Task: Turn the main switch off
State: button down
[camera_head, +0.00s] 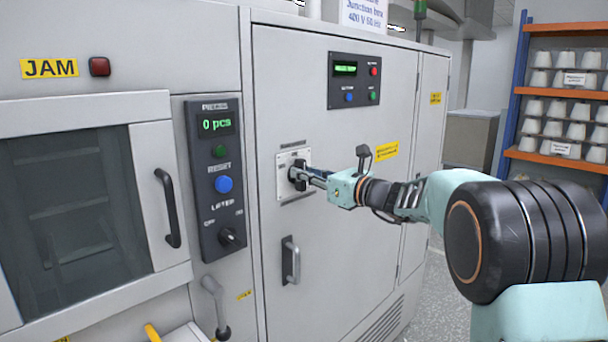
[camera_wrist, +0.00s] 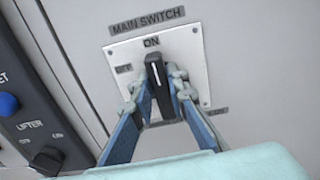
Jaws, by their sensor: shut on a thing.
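The main switch is a black knob with a white line (camera_wrist: 156,72) on a pale square plate (camera_wrist: 188,48) under a "MAIN SWITCH" label. In the wrist view the knob points up at the "ON" mark; an "OFF" mark (camera_wrist: 124,69) is to its left. In the head view the plate (camera_head: 284,160) is on the grey cabinet door, and the knob is mostly hidden by my gripper (camera_head: 302,174). My gripper is shut on the knob, with one blue finger on each side of it, as the wrist view shows.
A door handle (camera_head: 290,260) is below the switch, and a button panel (camera_head: 354,82) is above right. Left is a control panel with a blue button (camera_head: 223,184) and a lifter knob (camera_head: 231,237). A rack of bobbins (camera_head: 567,90) stands far right.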

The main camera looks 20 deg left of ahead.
jog(key=n+b, duration=0.2)
jog(key=b, duration=0.1)
jog(key=shift+s+f, duration=0.1)
jog(key=shift+f, duration=0.15)
jog(key=n+b, duration=0.2)
jog(key=b, duration=0.2)
jog(key=shift+s+f+n, duration=0.1)
jog(key=shift+n, duration=0.3)
jog(key=n+b, duration=0.6)
jog(key=b, duration=0.1)
jog(key=shift+s+a+f, duration=0.1)
jog(key=shift+s+a, duration=0.05)
jog(key=n+b, duration=0.4)
jog(key=shift+n, duration=0.3)
jog(key=shift+s+a+n+b, duration=0.1)
jog(key=shift+n+b, duration=0.85)
jog(key=shift+n, duration=0.25)
